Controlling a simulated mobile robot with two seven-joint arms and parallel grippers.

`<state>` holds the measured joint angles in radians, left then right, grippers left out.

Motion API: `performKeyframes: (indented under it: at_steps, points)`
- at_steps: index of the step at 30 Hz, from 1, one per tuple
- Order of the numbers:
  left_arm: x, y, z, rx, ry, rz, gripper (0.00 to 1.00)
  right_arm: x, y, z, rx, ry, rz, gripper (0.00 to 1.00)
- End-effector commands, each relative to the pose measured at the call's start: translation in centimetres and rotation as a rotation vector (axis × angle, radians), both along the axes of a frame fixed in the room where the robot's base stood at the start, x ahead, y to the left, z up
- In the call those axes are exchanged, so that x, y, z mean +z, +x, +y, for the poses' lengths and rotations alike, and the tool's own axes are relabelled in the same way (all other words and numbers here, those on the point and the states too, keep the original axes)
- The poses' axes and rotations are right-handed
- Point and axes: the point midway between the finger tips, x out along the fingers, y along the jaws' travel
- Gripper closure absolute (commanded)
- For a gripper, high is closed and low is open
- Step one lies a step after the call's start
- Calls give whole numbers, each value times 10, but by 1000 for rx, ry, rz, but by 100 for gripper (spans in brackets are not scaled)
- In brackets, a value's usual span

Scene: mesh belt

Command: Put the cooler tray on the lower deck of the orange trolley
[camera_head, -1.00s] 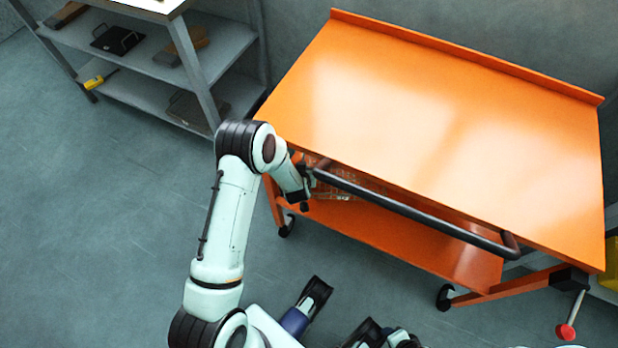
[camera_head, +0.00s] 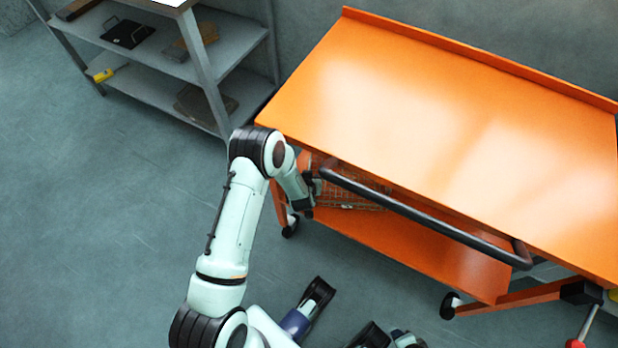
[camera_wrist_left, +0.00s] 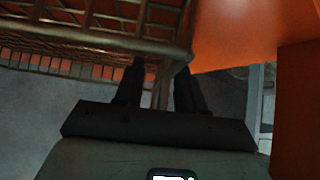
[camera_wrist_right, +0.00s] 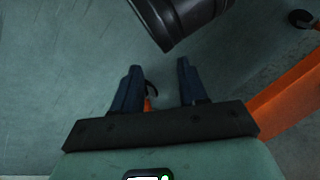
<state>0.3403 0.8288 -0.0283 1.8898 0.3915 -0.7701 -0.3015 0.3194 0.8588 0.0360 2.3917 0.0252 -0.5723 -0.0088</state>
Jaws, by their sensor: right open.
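The cooler tray (camera_head: 345,194) is a wire basket of thin brownish bars. It shows in the head view behind the trolley's black handle, at the left end of the orange trolley's lower deck (camera_head: 420,255). Whether it touches the deck is hidden. In the left wrist view the tray (camera_wrist_left: 85,40) fills the upper left. My left gripper (camera_wrist_left: 160,75) has its fingers on both sides of the tray's end wall and is shut on it. My right gripper (camera_wrist_right: 159,70) is open and empty above the floor, away from the trolley.
The trolley's top deck (camera_head: 430,130) is bare and overhangs the lower one. Its black handle (camera_head: 420,215) runs along the near side. A grey shelf rack (camera_head: 235,55) with trays and a yellow item (camera_head: 104,75) stands at the back left. The floor on the left is clear.

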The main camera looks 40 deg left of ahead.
Motion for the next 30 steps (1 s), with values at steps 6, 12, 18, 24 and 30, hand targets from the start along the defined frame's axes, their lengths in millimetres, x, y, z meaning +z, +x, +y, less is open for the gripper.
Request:
performKeyframes:
  at_steps: [6,12,18,24,30]
  points:
    - [0,0,0,0,0,0,62,0,-1,0,0,0,1,57]
    - [11,-5,-4,-1,-1,1,62,7,-8,4,9,10,20,57]
    - [42,-28,-20,-2,-1,0,62,22,-27,14,29,35,69,57]
    - [70,-53,-37,-1,0,0,62,34,-44,22,48,56,115,57]
    - [86,-67,-46,-1,0,-1,62,40,-53,26,58,69,140,57]
